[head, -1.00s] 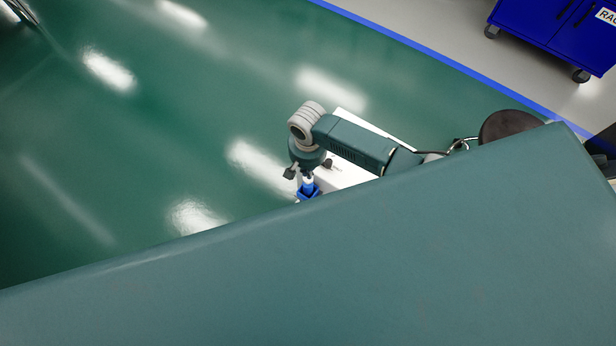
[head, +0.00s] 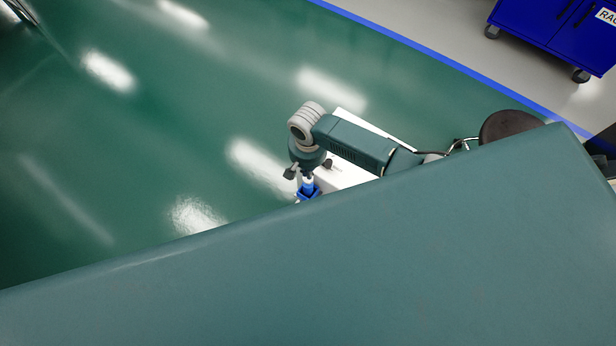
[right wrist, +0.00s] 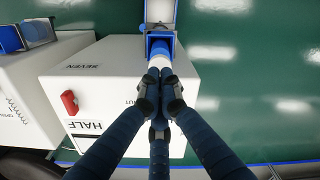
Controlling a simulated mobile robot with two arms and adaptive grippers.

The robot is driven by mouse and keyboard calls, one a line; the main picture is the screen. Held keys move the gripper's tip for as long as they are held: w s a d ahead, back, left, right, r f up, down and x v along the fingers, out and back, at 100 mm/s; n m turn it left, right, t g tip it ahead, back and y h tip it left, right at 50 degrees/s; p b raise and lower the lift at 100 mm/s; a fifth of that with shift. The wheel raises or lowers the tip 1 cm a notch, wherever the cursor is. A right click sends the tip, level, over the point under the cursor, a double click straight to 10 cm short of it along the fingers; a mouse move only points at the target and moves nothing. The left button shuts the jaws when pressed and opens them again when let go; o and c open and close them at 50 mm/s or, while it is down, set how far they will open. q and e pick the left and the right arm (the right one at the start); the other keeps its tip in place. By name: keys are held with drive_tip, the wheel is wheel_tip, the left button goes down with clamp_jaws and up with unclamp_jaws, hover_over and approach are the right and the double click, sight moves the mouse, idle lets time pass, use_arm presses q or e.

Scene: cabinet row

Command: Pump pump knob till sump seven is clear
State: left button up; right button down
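A white box (right wrist: 105,80) marked SEVEN and HALF fills the middle of the right wrist view. It carries a red handle (right wrist: 69,102) on its near face. A white and blue pump knob (right wrist: 159,58) stands by the box's right edge, in front of a blue-edged fitting. My right gripper (right wrist: 159,76) has its fingers drawn together, with the tips at the knob's near end. I cannot tell if they press on it. In the head view my right gripper (head: 308,176) points down at a blue part (head: 308,192). My left gripper is out of view.
Another white box (right wrist: 25,95) with a blue-framed container (right wrist: 28,33) stands at the left of the right wrist view. A blue wheeled cabinet (head: 555,30) is at the head view's top right. The green floor (head: 150,130) at left is clear.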

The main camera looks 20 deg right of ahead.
drive_tip(key=shift+f+b, duration=1.35)
drive_tip(key=shift+f, duration=1)
drive_tip(key=shift+r, duration=0.1)
drive_tip(key=shift+r+p, duration=2.35)
drive_tip(key=shift+p, duration=0.35)
drive_tip(key=shift+f, duration=0.15)
